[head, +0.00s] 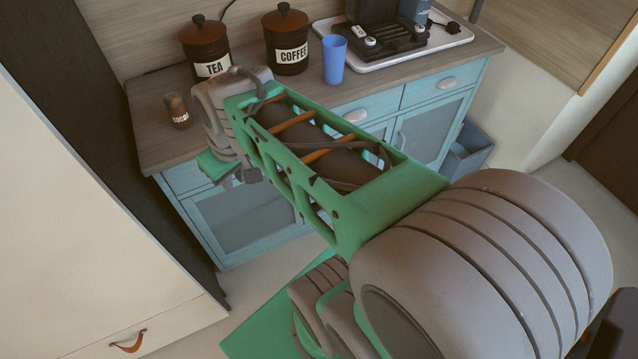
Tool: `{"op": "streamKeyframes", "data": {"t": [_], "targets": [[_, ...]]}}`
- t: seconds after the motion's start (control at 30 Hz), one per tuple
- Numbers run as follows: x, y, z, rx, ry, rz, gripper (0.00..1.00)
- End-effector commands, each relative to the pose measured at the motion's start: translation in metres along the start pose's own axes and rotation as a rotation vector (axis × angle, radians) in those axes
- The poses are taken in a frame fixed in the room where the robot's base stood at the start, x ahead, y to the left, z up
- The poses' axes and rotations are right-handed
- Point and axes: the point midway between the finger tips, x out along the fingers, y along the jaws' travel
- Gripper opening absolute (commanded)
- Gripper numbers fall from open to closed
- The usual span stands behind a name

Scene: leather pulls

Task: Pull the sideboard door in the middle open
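The blue sideboard (217,247) stands against the back wall under a wooden top. Its middle door is almost wholly hidden behind my arm, so I cannot make out its handle or whether it is ajar. The left door (240,213) and the right door (440,130) have greyish panels and look closed. My gripper (238,181) is at the far end of my arm, in front of the sideboard's left part, just below the top's front edge. Its fingers are small and partly hidden. I cannot tell whether they are open or touch anything.
On the wooden top (150,125) stand a tea canister (207,50), a coffee canister (287,42), a small cocoa jar (178,110), a blue cup (333,60) and a white tray (372,62). A bin (468,152) stands right. A pale cabinet (75,190) is close on the left.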

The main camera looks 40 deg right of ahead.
Motion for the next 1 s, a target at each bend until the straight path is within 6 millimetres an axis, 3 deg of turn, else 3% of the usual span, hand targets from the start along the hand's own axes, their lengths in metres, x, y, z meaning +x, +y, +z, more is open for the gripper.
{"op": "streamKeyframes", "data": {"t": [0.03, 0.13, 0.2, 0.3, 0.4, 0.53, 0.63, 0.83, 1.0], "targets": [[0.062, 0.03, 0.002, -0.002, -0.013, -0.009, 0.2], [0.139, 0.101, -0.004, -0.057, -0.003, -0.039, 0.2], [0.188, 0.155, 0.003, -0.094, 0.018, -0.06, 0.2], [0.245, 0.224, 0.024, -0.141, 0.059, -0.079, 0.2], [0.278, 0.27, 0.045, -0.179, 0.099, -0.084, 0.2], [0.291, 0.292, 0.057, -0.205, 0.122, -0.086, 0.2], [0.3, 0.292, 0.055, -0.211, 0.125, -0.086, 0.2], [0.34, 0.287, 0.05, -0.211, 0.122, -0.089, 0.2], [0.36, 0.285, 0.047, -0.209, 0.122, -0.086, 0.2]]}}
